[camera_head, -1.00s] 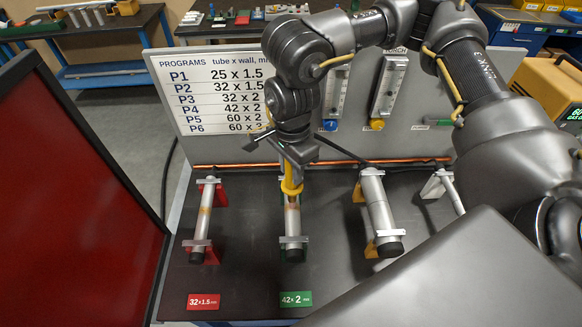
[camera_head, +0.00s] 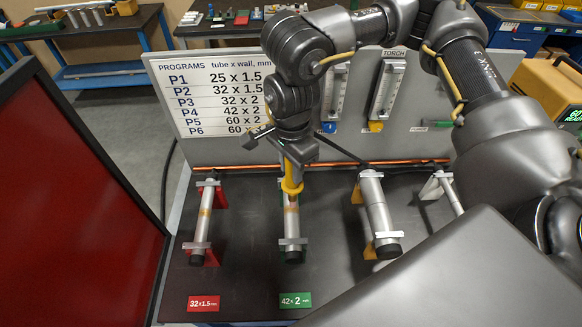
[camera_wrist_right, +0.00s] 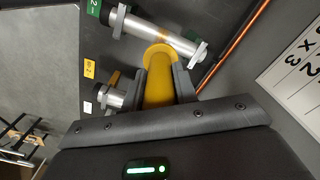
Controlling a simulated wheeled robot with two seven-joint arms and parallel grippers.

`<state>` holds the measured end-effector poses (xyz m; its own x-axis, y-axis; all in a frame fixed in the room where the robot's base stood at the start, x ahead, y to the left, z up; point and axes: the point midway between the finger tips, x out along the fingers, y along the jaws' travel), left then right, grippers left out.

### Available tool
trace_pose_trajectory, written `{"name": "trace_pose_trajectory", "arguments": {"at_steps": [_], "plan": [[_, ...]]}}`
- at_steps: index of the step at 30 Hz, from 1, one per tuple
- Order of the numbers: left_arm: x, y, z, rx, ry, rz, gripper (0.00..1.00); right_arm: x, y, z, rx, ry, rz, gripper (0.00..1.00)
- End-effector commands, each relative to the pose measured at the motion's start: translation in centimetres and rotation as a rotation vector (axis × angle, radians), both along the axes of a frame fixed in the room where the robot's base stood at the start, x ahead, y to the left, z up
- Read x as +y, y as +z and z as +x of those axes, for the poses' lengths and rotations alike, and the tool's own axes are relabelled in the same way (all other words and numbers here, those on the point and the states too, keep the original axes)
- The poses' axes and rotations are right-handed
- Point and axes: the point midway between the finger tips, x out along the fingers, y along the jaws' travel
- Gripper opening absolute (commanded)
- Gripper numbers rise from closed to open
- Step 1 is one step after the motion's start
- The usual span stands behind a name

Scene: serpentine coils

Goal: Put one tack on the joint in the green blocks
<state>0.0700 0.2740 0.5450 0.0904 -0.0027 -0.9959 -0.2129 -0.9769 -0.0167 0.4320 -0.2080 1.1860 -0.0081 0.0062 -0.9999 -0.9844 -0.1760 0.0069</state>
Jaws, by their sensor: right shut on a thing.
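A silver tube (camera_head: 292,222) lies in the green blocks (camera_head: 281,244), behind the green 42 x 2 label (camera_head: 296,300). A reddish-brown band, its joint, shows just below the torch end. My right gripper (camera_head: 299,158) is shut on a yellow torch (camera_head: 291,187), which points down over this tube. In the right wrist view the torch (camera_wrist_right: 158,88) sits between the fingers, its round end overlapping the tube (camera_wrist_right: 147,33). I cannot tell whether the torch touches the joint. My left gripper is not in view.
A tube in red blocks (camera_head: 203,223) lies to the left, and a thicker tube in yellow blocks (camera_head: 378,215) to the right. A copper pipe (camera_head: 235,168) runs along the back below the program board (camera_head: 208,95). A dark red panel (camera_head: 75,200) stands at the left.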

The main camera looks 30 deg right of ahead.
Motion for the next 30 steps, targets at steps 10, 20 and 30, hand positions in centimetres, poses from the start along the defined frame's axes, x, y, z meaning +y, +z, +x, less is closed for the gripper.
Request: {"name": "trace_pose_trajectory", "arguments": {"at_steps": [10, 20, 30], "plan": [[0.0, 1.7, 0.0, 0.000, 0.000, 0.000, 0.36, 0.0, 2.7, 0.1, -0.005, 0.000, 0.002, 0.00], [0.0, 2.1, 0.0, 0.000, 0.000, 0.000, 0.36, 0.0, 4.7, 0.2, -0.007, 0.000, 0.002, 0.00], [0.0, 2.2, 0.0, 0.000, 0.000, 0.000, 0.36, 0.0, 5.6, 0.1, -0.006, 0.000, 0.002, 0.00]]}}
